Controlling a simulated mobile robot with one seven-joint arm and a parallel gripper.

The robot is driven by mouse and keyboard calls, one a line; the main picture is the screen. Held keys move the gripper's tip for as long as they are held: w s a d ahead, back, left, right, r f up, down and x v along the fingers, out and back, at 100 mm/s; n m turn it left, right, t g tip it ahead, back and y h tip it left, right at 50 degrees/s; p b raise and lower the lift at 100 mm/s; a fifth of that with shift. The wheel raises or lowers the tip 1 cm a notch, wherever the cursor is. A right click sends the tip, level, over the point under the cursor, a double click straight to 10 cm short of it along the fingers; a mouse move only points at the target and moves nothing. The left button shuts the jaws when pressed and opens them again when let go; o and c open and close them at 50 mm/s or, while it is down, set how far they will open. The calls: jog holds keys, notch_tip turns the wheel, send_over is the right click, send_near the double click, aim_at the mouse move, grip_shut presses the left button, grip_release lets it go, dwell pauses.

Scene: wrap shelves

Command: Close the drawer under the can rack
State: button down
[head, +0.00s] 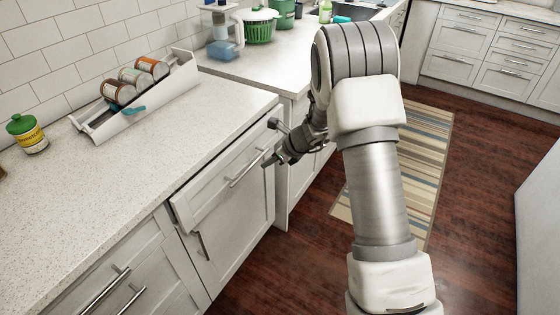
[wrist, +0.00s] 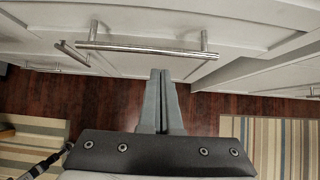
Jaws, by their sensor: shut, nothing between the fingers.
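The white drawer (head: 210,190) under the can rack stands slightly open, its front proud of the cabinet below the countertop. Its metal bar handle (head: 245,168) shows, and it spans the wrist view (wrist: 148,48). The white can rack (head: 150,110) lies on the counter above, holding several cans. My gripper (head: 268,160) is at the right end of the drawer front, close to the handle.
A yellow can with a green lid (head: 27,134) stands on the counter at left. A cabinet door with a handle (head: 203,245) is below the drawer. A striped rug (head: 425,140) lies on the wooden floor. Floor at the lower right is clear.

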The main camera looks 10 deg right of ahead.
aim_at(245, 158)
jog(key=shift+w+a+f, duration=0.2)
jog(key=shift+w+a, duration=0.45)
jog(key=shift+a, duration=0.15)
jog(key=shift+w+a+p, duration=0.5)
jog(key=shift+w+a, duration=0.3)
jog(key=shift+a, duration=0.25)
jog(key=shift+w+a+p, duration=0.5)
jog(key=shift+w+a, duration=0.25)
jog(key=shift+a, duration=0.25)
jog(key=shift+d, duration=0.1)
